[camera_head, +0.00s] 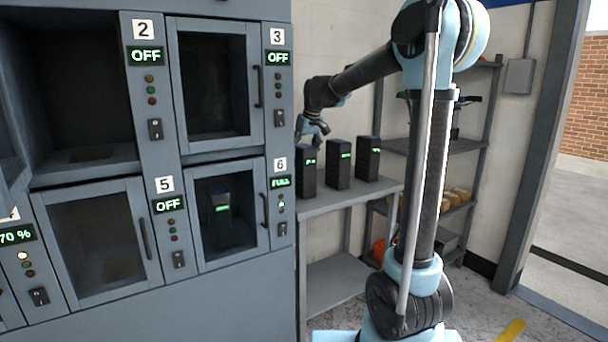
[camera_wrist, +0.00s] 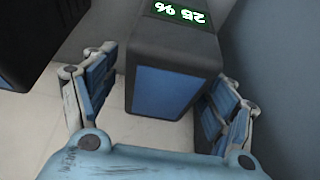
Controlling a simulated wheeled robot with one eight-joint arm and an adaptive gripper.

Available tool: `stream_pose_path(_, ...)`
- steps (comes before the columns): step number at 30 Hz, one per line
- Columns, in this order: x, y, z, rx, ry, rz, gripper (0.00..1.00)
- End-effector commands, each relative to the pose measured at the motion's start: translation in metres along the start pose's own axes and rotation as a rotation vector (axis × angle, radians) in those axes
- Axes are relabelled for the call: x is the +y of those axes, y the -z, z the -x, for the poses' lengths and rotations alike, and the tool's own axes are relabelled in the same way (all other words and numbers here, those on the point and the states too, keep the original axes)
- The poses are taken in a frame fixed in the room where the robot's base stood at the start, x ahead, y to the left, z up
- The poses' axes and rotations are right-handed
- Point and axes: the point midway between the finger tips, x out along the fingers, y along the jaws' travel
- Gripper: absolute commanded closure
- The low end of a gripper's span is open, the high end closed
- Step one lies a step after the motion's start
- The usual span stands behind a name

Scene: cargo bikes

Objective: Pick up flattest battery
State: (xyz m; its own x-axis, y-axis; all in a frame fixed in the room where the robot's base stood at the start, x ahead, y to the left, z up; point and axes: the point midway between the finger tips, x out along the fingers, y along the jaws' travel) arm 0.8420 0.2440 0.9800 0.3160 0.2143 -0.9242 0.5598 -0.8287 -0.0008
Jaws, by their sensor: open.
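Three black batteries with small green displays stand upright in a row on a grey shelf: a left battery (camera_head: 307,180), a middle battery (camera_head: 339,172) and a right battery (camera_head: 368,165). My gripper (camera_head: 314,136) is at the top of the left battery. In the wrist view my open gripper (camera_wrist: 160,78) has its fingers on either side of a battery (camera_wrist: 168,93) with a blue face. Its green display appears upside down, with the digits 2 and 5 and a percent sign. Part of another dark battery (camera_wrist: 25,35) shows at the upper left. The head view displays are too small to read.
The grey charging cabinet (camera_head: 210,273) stands close to the left of the shelf (camera_head: 335,200). Another battery (camera_head: 221,222) is behind the closed door of compartment 6, marked FULL. A rear rack (camera_head: 455,148) holds other goods. The floor at right is clear.

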Motion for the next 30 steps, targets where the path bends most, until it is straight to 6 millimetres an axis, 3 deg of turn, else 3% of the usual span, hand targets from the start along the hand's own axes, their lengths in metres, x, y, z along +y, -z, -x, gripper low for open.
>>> stream_pose_path(7,0.000,0.001,-0.025,0.000,0.000,0.000,0.22)
stream_pose_path(30,0.000,-0.001,-0.031,0.000,0.000,0.001,0.22)
